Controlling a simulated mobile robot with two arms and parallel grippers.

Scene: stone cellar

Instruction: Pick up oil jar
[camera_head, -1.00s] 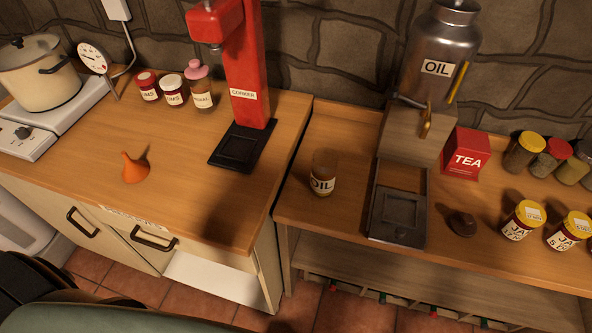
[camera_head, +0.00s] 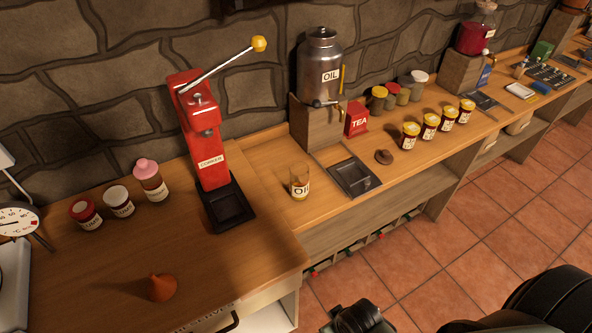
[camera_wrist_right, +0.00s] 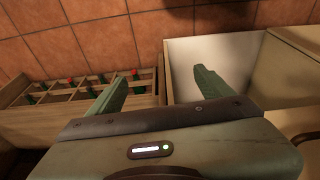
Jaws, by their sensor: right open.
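The oil jar (camera_head: 299,183) is a small glass jar with a white OIL label. It stands upright on the wooden counter, left of the dark tray under the steel OIL canister (camera_head: 320,68). The jar is not in the right wrist view. My right gripper (camera_wrist_right: 156,83) shows in the right wrist view with its two green fingers apart and nothing between them. It is over the tiled floor by the counter fronts, away from the jar. My left gripper is not in view.
The red corker (camera_head: 206,150) with its raised lever stands left of the jar. A dark lid-like piece (camera_head: 384,157), a red TEA box (camera_head: 357,118) and yellow-lidded jars (camera_head: 410,136) lie to the right. An orange funnel (camera_head: 161,287) is front left. A bottle rack (camera_wrist_right: 70,88) sits low.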

